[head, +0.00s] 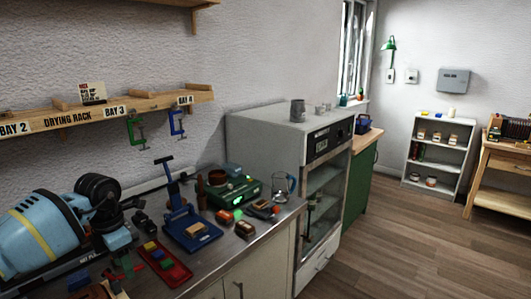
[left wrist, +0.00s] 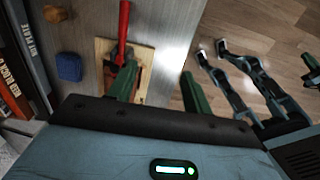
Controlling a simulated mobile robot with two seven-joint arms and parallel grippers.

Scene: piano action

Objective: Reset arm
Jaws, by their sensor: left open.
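My left arm comes in from the left in the head view, light blue with a yellow band and black joints. My left gripper (head: 108,267) is small there, low over the front left of the bench. In the left wrist view its two green fingers (left wrist: 158,72) are apart with nothing held between them. Below them lies a wooden board (left wrist: 147,62) with a red-handled tool (left wrist: 123,32) on it. Whether the fingers touch the board is unclear.
A blue block (left wrist: 69,67) lies left of the board. On the bench (head: 225,262) are a red tray (head: 165,264), a blue press (head: 190,229) and a green device (head: 232,189). The drying rack (head: 65,118) hangs above. A grey cabinet (head: 265,140) stands beyond. The floor at right is clear.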

